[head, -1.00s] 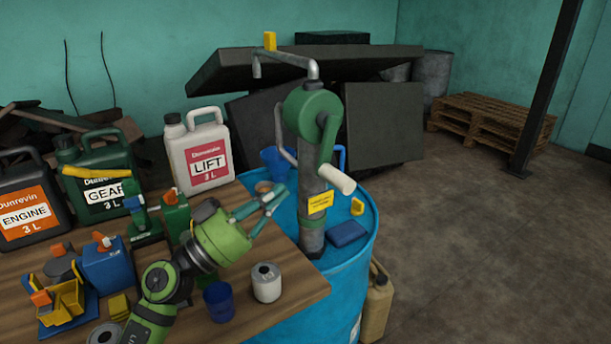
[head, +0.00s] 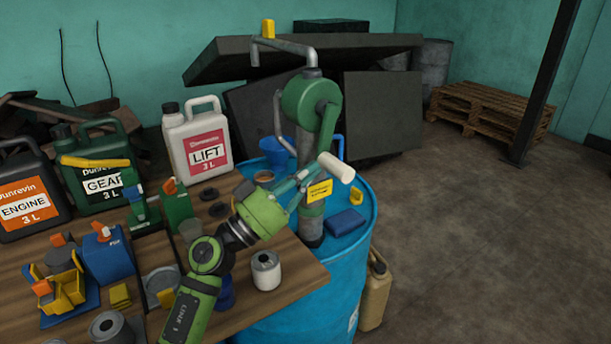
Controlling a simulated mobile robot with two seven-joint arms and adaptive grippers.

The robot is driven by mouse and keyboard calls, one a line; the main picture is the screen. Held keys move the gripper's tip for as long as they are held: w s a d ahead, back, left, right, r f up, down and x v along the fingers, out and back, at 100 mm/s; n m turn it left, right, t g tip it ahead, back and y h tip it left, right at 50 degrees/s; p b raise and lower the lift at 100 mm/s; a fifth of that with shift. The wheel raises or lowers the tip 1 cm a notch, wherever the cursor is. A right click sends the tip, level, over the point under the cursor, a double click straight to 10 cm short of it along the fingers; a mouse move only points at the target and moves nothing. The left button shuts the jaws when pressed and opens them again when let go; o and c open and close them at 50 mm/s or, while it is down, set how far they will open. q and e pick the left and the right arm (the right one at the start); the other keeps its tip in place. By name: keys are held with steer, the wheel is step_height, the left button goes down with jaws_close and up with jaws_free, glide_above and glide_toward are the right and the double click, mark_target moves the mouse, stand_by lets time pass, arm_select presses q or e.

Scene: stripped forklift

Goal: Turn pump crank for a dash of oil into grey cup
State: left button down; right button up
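The green pump (head: 311,97) stands upright on the blue drum (head: 352,272). Its green crank arm (head: 328,125) hangs down to a white handle (head: 337,168). A bent grey pipe (head: 279,122) comes down on the pump's left side. My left gripper (head: 318,178) is just below and left of the handle, fingers apart; I cannot tell whether they touch it. A small round cup with a brownish inside (head: 264,176) sits behind the gripper, its lower part hidden; it may be the grey cup, but its colour is unclear. My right gripper is not in view.
A light grey can (head: 266,270) stands near the table's (head: 305,277) right edge, beside a blue cup (head: 225,293) partly behind my arm. A blue funnel (head: 280,150) and blue block (head: 346,221) are around the pump. Jugs, including LIFT (head: 198,142), line the table's back.

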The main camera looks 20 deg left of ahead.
arm_select(q)
steer(key=b, duration=0.1)
steer(key=w+f+t+h+b, duration=0.1)
steer(key=b, duration=0.1)
steer(key=shift+d+f, duration=0.25)
steer(key=shift+d, duration=0.1)
steer(key=shift+r, duration=0.1)
